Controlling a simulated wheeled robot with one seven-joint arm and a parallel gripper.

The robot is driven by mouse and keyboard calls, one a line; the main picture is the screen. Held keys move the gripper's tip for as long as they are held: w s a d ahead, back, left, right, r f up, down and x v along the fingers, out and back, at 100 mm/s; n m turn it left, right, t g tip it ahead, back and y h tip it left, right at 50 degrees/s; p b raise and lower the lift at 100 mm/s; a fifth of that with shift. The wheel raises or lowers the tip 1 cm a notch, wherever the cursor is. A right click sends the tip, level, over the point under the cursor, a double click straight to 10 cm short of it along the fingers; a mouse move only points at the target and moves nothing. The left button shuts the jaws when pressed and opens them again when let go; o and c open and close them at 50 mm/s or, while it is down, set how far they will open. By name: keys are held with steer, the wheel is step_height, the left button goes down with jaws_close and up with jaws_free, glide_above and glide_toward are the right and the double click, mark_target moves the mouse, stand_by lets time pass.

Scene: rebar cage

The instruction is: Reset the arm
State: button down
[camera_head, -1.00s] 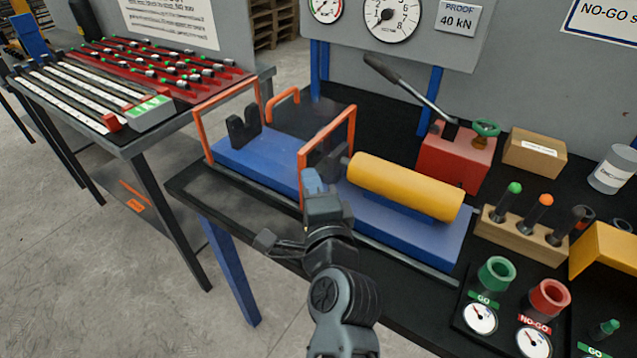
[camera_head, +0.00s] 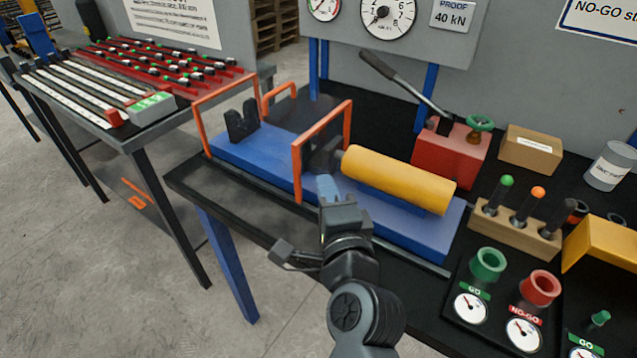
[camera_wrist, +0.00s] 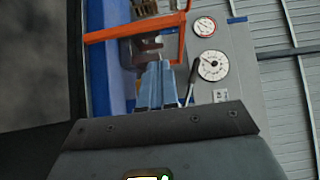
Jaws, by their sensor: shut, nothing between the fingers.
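My gripper (camera_head: 328,188) is in the head view in front of the blue test bench bed (camera_head: 405,225), just left of the yellow cylinder (camera_head: 398,180) and below the near orange guard frame (camera_head: 297,172). In the wrist view my gripper (camera_wrist: 154,68) points at the orange guard frame (camera_wrist: 135,28), its fingers together and empty. I cannot tell its exact distance from the bench.
A red pump (camera_head: 447,160) with a long lever stands behind the yellow cylinder. A wooden block with pegs (camera_head: 515,232) and green and red ring gauges (camera_head: 487,265) are at right. A side table with red racks (camera_head: 140,62) stands at left. Open floor lies in front.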

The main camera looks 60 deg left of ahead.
steer(key=b+v, duration=0.1)
steer(key=v, duration=0.7)
steer(key=shift+w+d, duration=0.1)
steer(key=d+f+m+t+h, duration=0.1)
steer(key=d+f+t+h, duration=0.4)
steer(key=d, duration=1)
steer(key=d+f+t+h, duration=0.3)
steer(key=d+f, duration=0.3)
steer(key=d, duration=0.8)
steer(key=s+d+r+n+t+h, duration=0.1)
steer(key=s+d+r+n+h, duration=0.1)
steer(key=s+d, duration=0.6)
steer(key=s+d+r+n+t+h, duration=0.1)
steer(key=s+d+r+h, duration=0.4)
steer(key=d, duration=0.8)
steer(key=s+h, duration=0.2)
steer(key=s, duration=0.2)
steer(key=shift+d+r+n, duration=0.35)
steer(key=shift+d+n, duration=0.05)
